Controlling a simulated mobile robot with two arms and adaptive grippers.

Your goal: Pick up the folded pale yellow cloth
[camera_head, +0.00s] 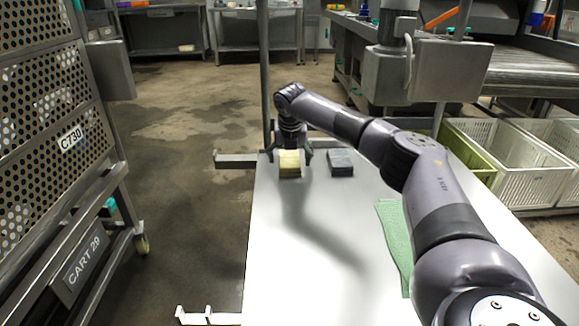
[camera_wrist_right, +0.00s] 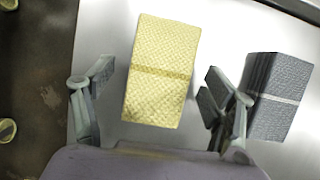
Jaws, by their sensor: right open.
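The folded pale yellow cloth (camera_head: 290,164) lies near the far left end of the metal table in the head view. In the right wrist view the yellow cloth (camera_wrist_right: 160,72) lies between and ahead of the fingers, with a darker band across it. My right gripper (camera_head: 291,150) is open over the cloth, one finger to each side. In the wrist view the right gripper (camera_wrist_right: 158,95) shows both fingers apart, with no clear contact on the cloth. My left gripper is not in view.
A folded dark grey cloth (camera_head: 341,162) lies just right of the yellow one, close to the right finger; it also shows in the wrist view (camera_wrist_right: 277,98). The table (camera_head: 285,285) is otherwise clear. A perforated cart (camera_head: 60,130) stands left.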

